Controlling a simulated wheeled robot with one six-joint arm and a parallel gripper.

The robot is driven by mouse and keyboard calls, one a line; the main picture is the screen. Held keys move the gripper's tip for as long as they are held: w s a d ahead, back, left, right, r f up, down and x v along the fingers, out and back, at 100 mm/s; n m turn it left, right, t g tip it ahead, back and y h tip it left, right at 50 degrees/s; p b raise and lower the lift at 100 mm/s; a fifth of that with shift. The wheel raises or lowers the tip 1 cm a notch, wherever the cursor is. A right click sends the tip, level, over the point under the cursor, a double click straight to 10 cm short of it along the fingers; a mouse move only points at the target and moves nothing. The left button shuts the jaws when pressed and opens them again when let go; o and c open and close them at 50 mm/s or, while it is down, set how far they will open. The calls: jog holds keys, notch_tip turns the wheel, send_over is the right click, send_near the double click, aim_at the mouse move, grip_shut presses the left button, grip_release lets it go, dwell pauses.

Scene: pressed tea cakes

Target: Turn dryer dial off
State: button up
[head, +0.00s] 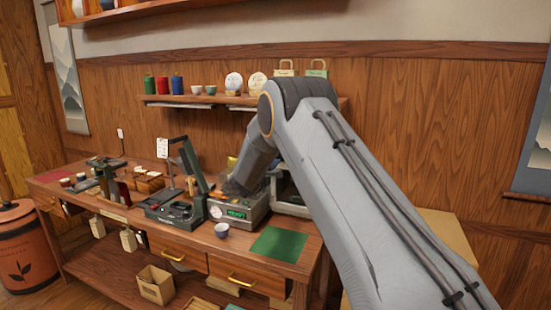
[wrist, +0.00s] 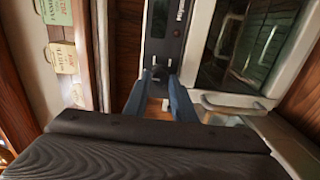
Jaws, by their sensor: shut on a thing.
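The dryer (wrist: 205,25) shows in the wrist view as a pale-framed box with a dark glass door and a handle. A dark control strip (wrist: 165,35) runs down beside the door. A dark round dial (wrist: 160,71) sits low on this strip. My gripper (wrist: 160,80) is shut on the dial, with its two blue fingers on either side of it. The dial's pointer and marks are too small to read. In the head view the dryer (head: 291,206) is partly hidden behind my arm, and the dial and fingertips cannot be made out.
A device with a green display (head: 237,214) stands left of the dryer on the wooden table. A black press-like device (head: 176,213) is further left. A wall shelf (head: 215,99) holds tins and cakes.

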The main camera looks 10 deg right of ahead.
jog(key=shift+a, duration=0.1)
dwell(0.4)
jog(key=o, duration=1.1)
jog(key=shift+c, duration=0.2)
jog(key=b+v, duration=0.2)
jog(key=v, duration=0.5)
jog(key=shift+s+a+b, duration=0.2)
jog(key=shift+s+b, duration=0.1)
jog(key=shift+s, duration=0.05)
jog(key=shift+f, duration=0.1)
